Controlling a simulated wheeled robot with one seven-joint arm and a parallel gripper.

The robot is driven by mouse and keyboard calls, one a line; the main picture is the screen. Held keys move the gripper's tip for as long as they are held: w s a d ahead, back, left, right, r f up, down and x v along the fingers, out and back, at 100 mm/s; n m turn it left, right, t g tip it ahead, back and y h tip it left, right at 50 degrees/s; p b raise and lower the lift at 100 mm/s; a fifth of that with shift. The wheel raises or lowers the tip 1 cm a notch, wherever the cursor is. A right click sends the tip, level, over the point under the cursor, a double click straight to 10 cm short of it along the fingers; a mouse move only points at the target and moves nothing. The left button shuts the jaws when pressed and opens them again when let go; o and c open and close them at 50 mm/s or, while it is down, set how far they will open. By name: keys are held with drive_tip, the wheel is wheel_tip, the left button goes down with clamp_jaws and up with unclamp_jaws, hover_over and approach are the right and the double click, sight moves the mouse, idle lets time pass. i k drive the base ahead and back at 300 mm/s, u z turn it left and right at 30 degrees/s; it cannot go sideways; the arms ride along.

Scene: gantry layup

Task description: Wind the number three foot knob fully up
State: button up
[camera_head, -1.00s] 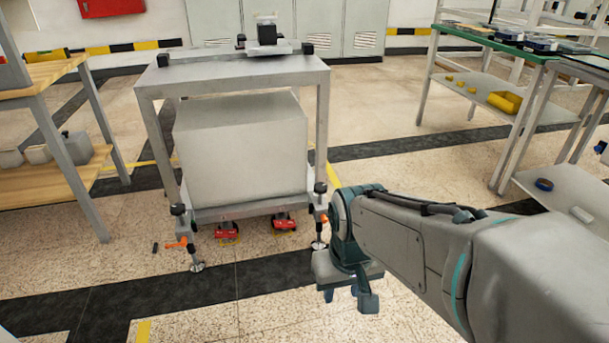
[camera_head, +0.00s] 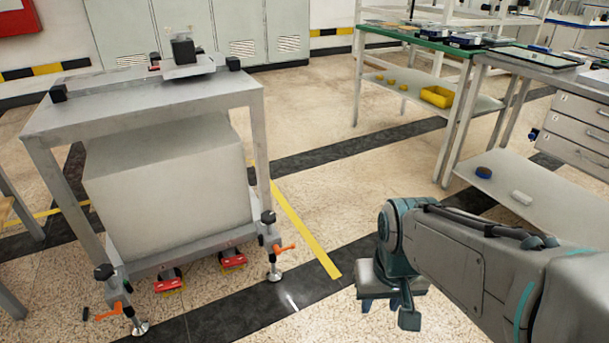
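A grey metal gantry frame (camera_head: 160,110) stands at the left on screw feet. Its front left foot has a black knob (camera_head: 104,272), an orange handle (camera_head: 108,313) and a round metal pad (camera_head: 140,328). Its front right foot has a black knob (camera_head: 268,217), an orange handle (camera_head: 285,248) and a pad on the floor. I see no readable numbers, so I cannot tell which knob is number three. The rear feet are hidden. My gripper (camera_head: 389,309) points down, right of the front right foot and apart from it. Its fingers are apart and empty.
A large grey block (camera_head: 170,190) fills the gantry's inside, with red casters (camera_head: 232,260) below. A green-topped bench (camera_head: 430,40) and a grey bench (camera_head: 535,62) stand at the right. Floor with a yellow line (camera_head: 305,228) lies clear between.

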sight(268, 217)
drive_tip(key=u, duration=0.05)
drive_tip(key=i, duration=1.05)
drive_tip(key=u, duration=0.8)
